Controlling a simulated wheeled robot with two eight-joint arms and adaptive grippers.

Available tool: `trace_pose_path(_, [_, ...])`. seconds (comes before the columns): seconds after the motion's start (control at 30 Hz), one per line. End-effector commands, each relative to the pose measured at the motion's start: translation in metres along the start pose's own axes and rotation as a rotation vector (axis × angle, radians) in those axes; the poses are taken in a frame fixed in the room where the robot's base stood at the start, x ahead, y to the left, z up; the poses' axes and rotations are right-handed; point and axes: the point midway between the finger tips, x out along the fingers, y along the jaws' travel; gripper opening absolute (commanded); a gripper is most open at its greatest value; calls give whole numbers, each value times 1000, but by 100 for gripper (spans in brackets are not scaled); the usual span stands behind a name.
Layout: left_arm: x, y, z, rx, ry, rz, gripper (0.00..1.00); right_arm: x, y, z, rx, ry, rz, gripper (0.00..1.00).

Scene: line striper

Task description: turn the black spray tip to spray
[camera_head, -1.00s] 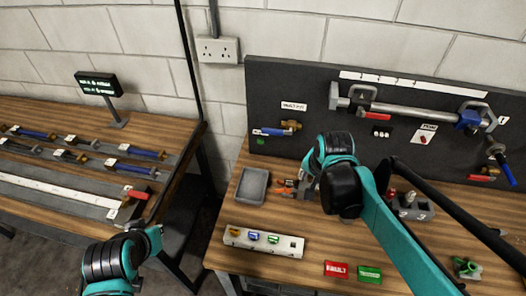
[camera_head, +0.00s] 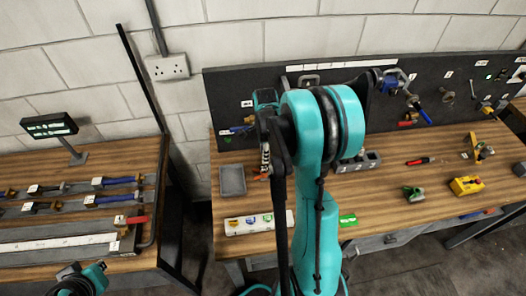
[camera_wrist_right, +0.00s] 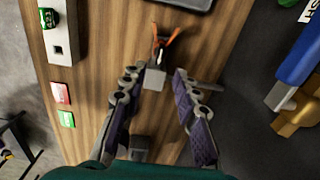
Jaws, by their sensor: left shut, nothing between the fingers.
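An orange V-shaped piece (camera_wrist_right: 172,36) lies ahead of my right gripper (camera_wrist_right: 156,77) in the right wrist view. A small dark part (camera_wrist_right: 159,44) sits between its prongs and looks like the black spray tip; its turn cannot be read. A grey block (camera_wrist_right: 155,80) is just below it, between my spread fingertips, with gaps visible at both sides. My right gripper is open and empty. In the head view my right arm hides most of this spot. My left gripper (camera_head: 88,277) is low at the bottom left, shut and empty, partly cut off.
A grey tray (camera_head: 232,181) is left of the orange piece. A pale block with coloured pieces (camera_head: 245,224) is nearer the front edge. A green card (camera_head: 348,220) lies beside my right arm. The dark back panel (camera_head: 240,90) holds tools. A second bench (camera_head: 130,262) stands left, across a gap.

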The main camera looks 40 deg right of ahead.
Motion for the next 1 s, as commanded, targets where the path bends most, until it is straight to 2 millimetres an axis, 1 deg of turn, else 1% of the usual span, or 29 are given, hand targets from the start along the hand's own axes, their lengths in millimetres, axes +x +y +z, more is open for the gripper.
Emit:
trace_pose_path(0.03, [6,0,4,0,0,0,0,9,0,0,-1,0,0,30])
trace_pose_path(0.33, [27,0,19,0,0,0,0,47,0,0,-2,0,-1,30])
trace_pose_path(0.4, [34,0,24,0,0,0,0,57,0,0,-2,0,-1,30])
trace_pose_path(0.6, [49,0,35,0,0,0,0,77,0,0,-2,0,-1,30])
trace_pose_path(0.73, [53,0,38,0,0,0,0,82,0,0,-2,0,-1,30])
trace_pose_path(1.0, [52,0,37,0,0,0,0,81,0,0,-2,0,-1,30])
